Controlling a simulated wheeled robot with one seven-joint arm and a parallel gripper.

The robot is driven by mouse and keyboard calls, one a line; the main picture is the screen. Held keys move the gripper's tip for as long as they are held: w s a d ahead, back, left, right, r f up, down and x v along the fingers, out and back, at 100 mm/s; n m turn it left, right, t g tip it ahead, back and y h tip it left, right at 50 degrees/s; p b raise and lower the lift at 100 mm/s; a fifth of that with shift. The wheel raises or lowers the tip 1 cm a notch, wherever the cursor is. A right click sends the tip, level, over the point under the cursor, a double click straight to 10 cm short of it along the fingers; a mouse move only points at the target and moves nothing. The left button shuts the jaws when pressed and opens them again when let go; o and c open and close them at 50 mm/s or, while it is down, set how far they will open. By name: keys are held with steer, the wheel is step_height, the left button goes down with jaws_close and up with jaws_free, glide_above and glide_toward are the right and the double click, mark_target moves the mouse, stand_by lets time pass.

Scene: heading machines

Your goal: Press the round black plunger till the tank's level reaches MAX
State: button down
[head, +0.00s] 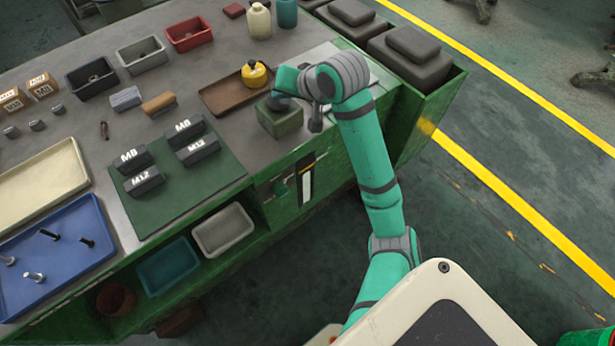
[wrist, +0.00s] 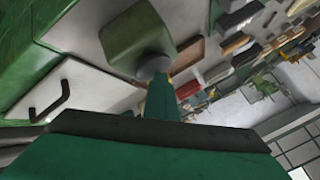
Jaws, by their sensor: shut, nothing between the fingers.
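The green block-shaped pump housing (head: 281,123) stands near the bench's right front edge; it also shows in the wrist view (wrist: 133,36). A round dark plunger (wrist: 153,67) sits on it, and in the head view my gripper largely hides it. My gripper (head: 279,100) is shut and empty, fingers pointing down over the plunger. In the wrist view my fingers (wrist: 160,84) end at the plunger; I cannot tell whether they touch it. An upright gauge strip (head: 307,180) on the bench front has a dark part, a yellow mark and white. I cannot read its level or markings.
A brown tray (head: 222,99) with a yellow oil can (head: 254,74) stands just behind the pump. Dark-topped green bins (head: 412,62) stand to the right. A green mat (head: 178,190) with labelled blocks lies to the left.

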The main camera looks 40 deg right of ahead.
mark_target(281, 102)
steer(key=shift+a+r, duration=0.1)
steer(key=shift+r, duration=1.95)
